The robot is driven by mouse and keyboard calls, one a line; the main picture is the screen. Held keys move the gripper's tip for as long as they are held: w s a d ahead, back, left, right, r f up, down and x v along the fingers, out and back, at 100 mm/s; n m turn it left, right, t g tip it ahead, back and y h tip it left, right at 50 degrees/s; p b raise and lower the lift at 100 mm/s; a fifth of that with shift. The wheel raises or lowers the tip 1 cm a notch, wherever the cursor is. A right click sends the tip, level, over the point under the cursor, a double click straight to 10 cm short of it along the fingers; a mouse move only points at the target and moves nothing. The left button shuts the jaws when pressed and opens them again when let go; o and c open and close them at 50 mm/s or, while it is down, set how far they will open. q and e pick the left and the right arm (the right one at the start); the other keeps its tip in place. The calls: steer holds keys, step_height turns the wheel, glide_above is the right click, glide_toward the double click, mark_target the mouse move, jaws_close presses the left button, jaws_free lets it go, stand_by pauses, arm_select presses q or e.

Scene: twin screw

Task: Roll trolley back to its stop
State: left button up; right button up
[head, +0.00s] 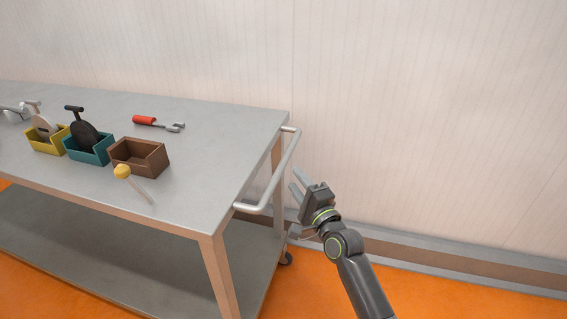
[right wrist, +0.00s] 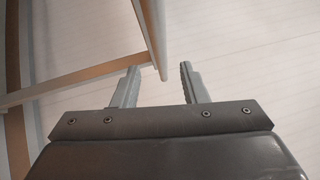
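I cannot tell whether a finger touches the bar. My left gripper is not in view. I cannot make out a stop.
On the trolley top are a yellow bin (head: 47,146), a teal bin (head: 90,155), a brown bin (head: 140,160), a red-handled tool (head: 145,120) and a yellow-knobbed stick (head: 123,172). A pale wall (head: 430,110) with a grey base rail (head: 440,250) stands behind. Orange floor shows at right.

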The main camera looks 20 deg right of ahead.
mark_target(284, 164)
steer(key=x, duration=0.8)
steer(key=shift+f, duration=0.1)
jaws_close()
